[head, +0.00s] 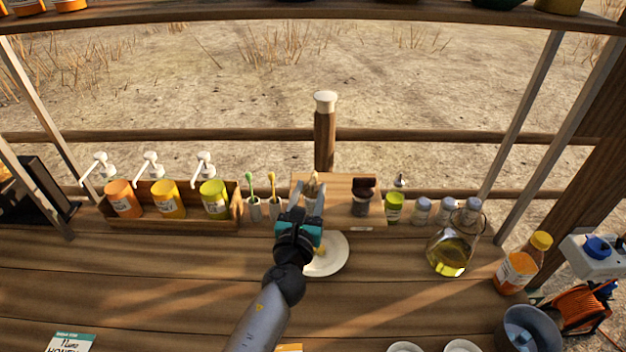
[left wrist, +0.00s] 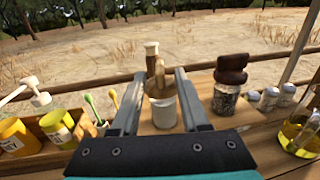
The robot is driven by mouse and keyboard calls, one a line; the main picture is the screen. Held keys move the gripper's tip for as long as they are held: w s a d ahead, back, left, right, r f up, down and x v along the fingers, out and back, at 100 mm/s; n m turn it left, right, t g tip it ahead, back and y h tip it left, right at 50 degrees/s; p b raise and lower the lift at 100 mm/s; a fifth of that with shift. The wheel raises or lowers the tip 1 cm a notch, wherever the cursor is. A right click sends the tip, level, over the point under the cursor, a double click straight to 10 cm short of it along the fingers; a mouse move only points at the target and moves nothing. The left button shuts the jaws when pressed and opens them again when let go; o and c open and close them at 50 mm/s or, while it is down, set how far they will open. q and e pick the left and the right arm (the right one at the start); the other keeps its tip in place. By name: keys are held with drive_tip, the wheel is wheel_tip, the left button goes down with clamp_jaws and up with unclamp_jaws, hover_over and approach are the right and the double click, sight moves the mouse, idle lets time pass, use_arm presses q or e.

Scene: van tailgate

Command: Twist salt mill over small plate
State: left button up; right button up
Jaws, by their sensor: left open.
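The salt mill (left wrist: 163,112) has a pale body and a light wooden top. It stands upright on a wooden stand, between the two fingers of my left gripper (left wrist: 160,78) in the left wrist view. The fingers are open, with a gap on each side of the mill. In the head view my left gripper (head: 309,190) hides most of the mill. The small plate (head: 337,262) is white and lies on the counter just in front of the stand, partly hidden by my arm. A small yellowish thing is on it. My right gripper is not in view.
A dark mill (head: 361,199) stands right of the salt mill on the stand (head: 340,213). Green and yellow spoons (head: 272,182) in small cups are on the left, beside a rack of pump bottles (head: 165,200). Small jars and an oil jug (head: 450,257) stand right.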

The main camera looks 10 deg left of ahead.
sight(311, 190)
use_arm(q)
drive_tip(key=shift+w, duration=1.85)
clamp_jaws()
